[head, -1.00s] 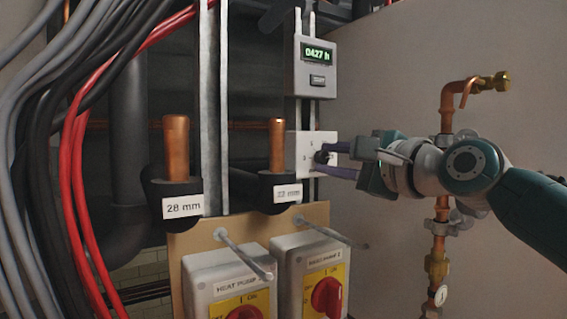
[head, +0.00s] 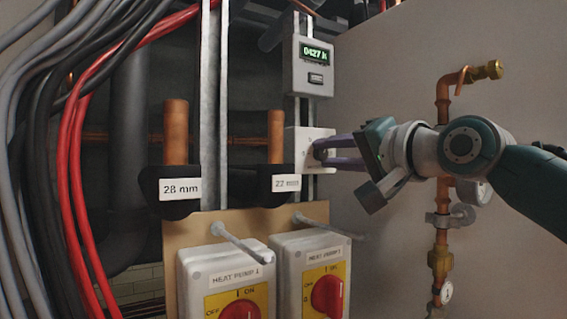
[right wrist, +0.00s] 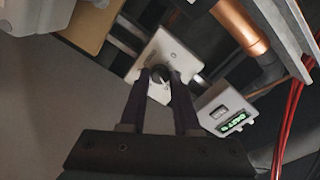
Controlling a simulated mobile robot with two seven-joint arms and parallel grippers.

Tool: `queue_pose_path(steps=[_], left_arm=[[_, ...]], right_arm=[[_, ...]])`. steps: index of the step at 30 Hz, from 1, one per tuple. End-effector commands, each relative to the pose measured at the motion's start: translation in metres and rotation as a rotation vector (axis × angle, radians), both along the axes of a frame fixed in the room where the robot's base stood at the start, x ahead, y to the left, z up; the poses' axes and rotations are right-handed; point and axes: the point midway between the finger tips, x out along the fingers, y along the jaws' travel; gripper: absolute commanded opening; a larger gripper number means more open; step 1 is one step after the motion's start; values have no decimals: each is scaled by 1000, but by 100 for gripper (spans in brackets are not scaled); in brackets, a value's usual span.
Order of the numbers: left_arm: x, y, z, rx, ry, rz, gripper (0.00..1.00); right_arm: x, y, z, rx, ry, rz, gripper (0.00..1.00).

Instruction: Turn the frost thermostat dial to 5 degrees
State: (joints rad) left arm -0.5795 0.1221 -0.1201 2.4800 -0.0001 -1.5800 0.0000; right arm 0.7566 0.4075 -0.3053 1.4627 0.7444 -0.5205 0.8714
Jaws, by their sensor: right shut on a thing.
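The frost thermostat is a small white box (head: 296,143) on the vertical rail in the head view; it also shows in the right wrist view (right wrist: 176,52). Its dark round dial (right wrist: 159,74) sits between my right gripper's fingertips in the wrist view. My right gripper (head: 319,151) comes in from the right and is shut on the dial, its body tilted. The fingers hide most of the dial in the head view. The scale marks and pointer are too small or covered to read. My left gripper does not show.
A grey meter (head: 314,66) reading 0427 h is above the thermostat. Two heat pump switches (head: 326,296) with red knobs are below, with rods (head: 328,228) sticking out. Copper pipework (head: 442,110) stands behind my right arm. Red and grey cables (head: 75,150) hang at the left.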

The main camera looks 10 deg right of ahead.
Motion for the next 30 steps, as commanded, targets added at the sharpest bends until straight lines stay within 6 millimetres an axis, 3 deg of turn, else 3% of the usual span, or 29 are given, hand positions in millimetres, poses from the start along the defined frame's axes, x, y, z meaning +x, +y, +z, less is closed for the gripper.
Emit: queue_pose_path(steps=[15,30], left_arm=[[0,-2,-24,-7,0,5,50],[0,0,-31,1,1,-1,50]], right_arm=[[0,1,-2,-461,-167,1,0],[0,1,-1,-800,-289,1,0]])
